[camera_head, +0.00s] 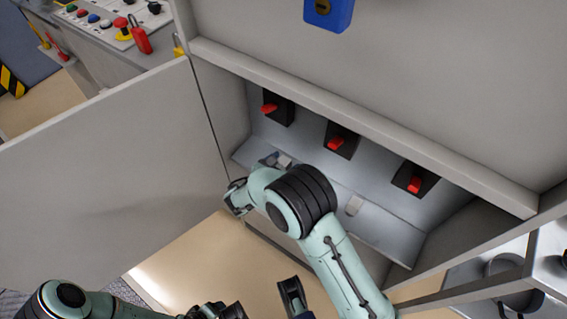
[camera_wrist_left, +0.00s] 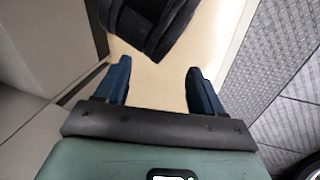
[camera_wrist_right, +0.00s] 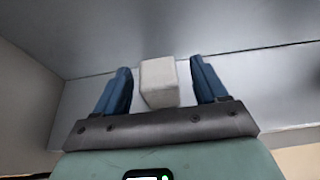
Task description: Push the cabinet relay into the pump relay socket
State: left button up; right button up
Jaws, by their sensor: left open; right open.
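A pale grey block (camera_wrist_right: 160,80), which looks like the cabinet relay, stands on the metal panel between the spread fingers of my right gripper (camera_wrist_right: 160,68). The right gripper is open, with a visible gap on the block's right side. In the head view a pale block (camera_head: 284,161) shows on the sloped lower panel just beyond my right wrist, partly hidden. I cannot tell a relay socket apart. My left gripper (camera_wrist_left: 158,75) is open and empty, low in front of the cabinet.
The cabinet's back panel carries three black switches with red levers, one in the middle (camera_head: 337,141). The open door (camera_head: 110,180) stands left. The cabinet's upper edge (camera_head: 360,125) overhangs the opening. A blue box (camera_head: 328,12) is above. A control desk (camera_head: 110,50) stands behind.

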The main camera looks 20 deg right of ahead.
pick_arm(q)
jog(key=shift+g+h, duration=0.3)
jog(key=shift+g, duration=0.4)
jog(key=s+r, duration=0.1)
jog(key=s+d+r+p, duration=0.1)
jog(key=s+r+p, duration=0.1)
jog(key=shift+s+d, duration=0.35)
jog(key=shift+d, duration=0.05)
pick_arm(e)
jog(key=v, duration=1.3)
jog(key=shift+s+a+r, duration=0.1)
